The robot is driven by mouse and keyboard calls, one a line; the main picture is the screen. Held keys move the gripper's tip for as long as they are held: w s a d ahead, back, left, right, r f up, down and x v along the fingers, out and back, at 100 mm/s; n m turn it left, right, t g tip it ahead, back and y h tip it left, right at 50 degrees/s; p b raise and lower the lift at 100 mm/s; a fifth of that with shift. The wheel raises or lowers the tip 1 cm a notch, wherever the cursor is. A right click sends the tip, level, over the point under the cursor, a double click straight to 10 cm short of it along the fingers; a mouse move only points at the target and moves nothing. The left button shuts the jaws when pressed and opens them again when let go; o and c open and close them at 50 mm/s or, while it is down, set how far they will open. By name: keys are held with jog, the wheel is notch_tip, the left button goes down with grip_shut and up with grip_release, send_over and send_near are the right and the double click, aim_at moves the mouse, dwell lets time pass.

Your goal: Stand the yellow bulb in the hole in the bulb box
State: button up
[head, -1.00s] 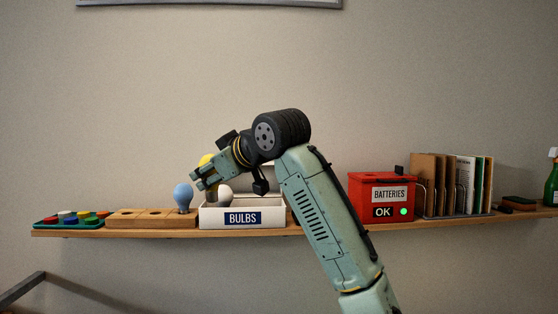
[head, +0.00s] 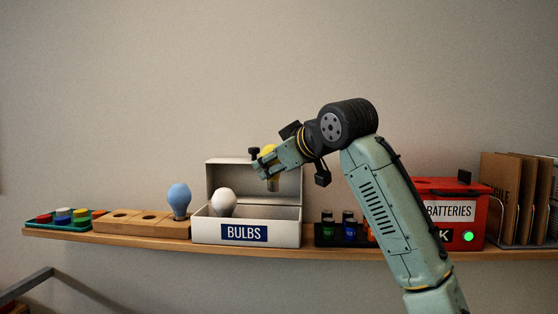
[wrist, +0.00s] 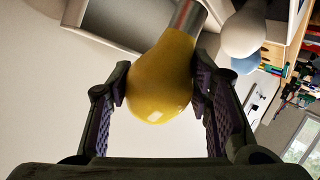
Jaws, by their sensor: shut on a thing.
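The yellow bulb (wrist: 160,80) is held between the two fingers of my gripper (wrist: 163,92), its metal base pointing away from the palm. In the head view my gripper (head: 266,168) is over the right half of the bulb box (head: 275,241), and the yellow bulb (head: 271,151) shows partly behind the fingers, base down. The bulb box is white, marked BULBS, with its lid raised at the back. A white bulb (head: 223,201) sits in its left part. The hole in the box is not visible behind the front wall.
A wooden block (head: 142,223) with holes stands left of the box and bears a blue bulb (head: 179,199). A green tray (head: 60,226) of coloured pegs is at the far left. Batteries (head: 349,228) and a red BATTERIES box (head: 470,238) are on the right. The shelf (head: 125,241) is narrow.

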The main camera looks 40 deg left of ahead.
aim_at(275, 191)
jog(key=shift+s+f, duration=0.1)
jog(key=shift+f, duration=0.35)
notch_tip(275, 191, down, 3)
jog(key=b, duration=0.3)
jog(key=shift+f, duration=0.2)
jog(key=shift+f+b, duration=0.55)
jog(key=shift+f, duration=0.75)
jog(key=shift+d, duration=0.15)
jog(key=shift+f+b, duration=0.5)
jog(key=shift+f, duration=0.7)
dwell(0.9)
jog(key=shift+p, duration=0.35)
dwell(0.3)
jog(key=shift+f, duration=0.1)
dwell(1.1)
jog(key=o, duration=0.5)
jog(key=shift+c, duration=0.2)
